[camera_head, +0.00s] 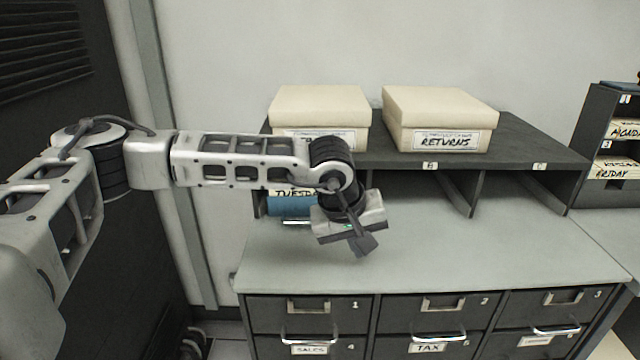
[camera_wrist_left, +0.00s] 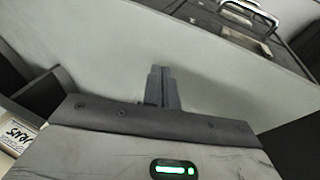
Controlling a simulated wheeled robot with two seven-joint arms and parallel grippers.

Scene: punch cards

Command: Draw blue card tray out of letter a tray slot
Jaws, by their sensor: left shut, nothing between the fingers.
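The blue card tray (camera_head: 288,207) sits in the leftmost slot of the dark slotted shelf (camera_head: 530,158), with a card reading TUESDAY (camera_head: 293,193) above its blue front. A metal handle (camera_head: 296,222) shows low at its front. My left gripper (camera_head: 364,245) is in front of and to the right of the tray, apart from it, over the grey counter. Its fingers (camera_wrist_left: 163,88) are closed together and empty in the left wrist view. My left wrist hides part of the tray and any letter on that slot. My right gripper is not in view.
Two cream boxes stand on the shelf, one labelled RETURNS (camera_head: 440,118), the other (camera_head: 320,105) partly hidden. Slots lettered B and C look empty. Cabinet drawers (camera_head: 428,312) with handles are below the counter (camera_head: 440,255). A dark rack (camera_head: 606,150) holds cards at right.

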